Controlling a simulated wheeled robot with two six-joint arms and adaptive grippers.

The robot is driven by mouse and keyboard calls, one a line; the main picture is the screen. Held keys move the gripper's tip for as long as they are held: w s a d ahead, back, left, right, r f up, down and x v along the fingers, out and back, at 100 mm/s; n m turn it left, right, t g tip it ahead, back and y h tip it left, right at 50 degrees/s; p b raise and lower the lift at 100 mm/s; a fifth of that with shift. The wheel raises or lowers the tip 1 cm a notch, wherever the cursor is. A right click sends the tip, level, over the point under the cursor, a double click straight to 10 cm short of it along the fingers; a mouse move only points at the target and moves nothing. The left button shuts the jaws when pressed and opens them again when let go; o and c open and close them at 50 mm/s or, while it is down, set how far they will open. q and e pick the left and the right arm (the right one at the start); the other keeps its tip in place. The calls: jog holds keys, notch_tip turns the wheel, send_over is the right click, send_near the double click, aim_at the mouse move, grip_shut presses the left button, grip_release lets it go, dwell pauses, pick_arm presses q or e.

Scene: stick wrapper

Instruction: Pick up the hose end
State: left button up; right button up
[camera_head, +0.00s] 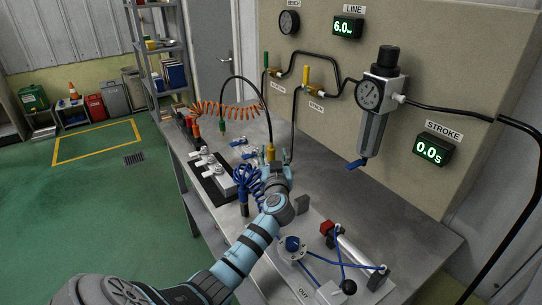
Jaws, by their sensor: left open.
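A black hose (238,78) arcs above the bench. A green end piece (222,127) hangs on its left side, and a yellow end piece (270,152) shows at the lower right. I cannot tell for certain which end the task means. My left gripper (274,171) is open, over the bench just below the yellow piece in the picture. Its fingers are small and partly overlapped by the wrist, so contact with the yellow piece cannot be told. My right gripper is out of view.
The metal bench (345,205) carries a coiled blue hose (246,178), a coiled orange hose (225,108), white fittings (204,160) and a cylinder assembly (357,257). A panel (445,70) with a filter regulator (378,100) stands behind.

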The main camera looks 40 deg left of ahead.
aim_at(271, 145)
pick_arm(q)
jog(key=x, duration=0.6)
jog(key=shift+a+b, duration=0.1)
jog(key=shift+b, duration=0.2)
jog(key=shift+s, duration=0.15)
grip_shut()
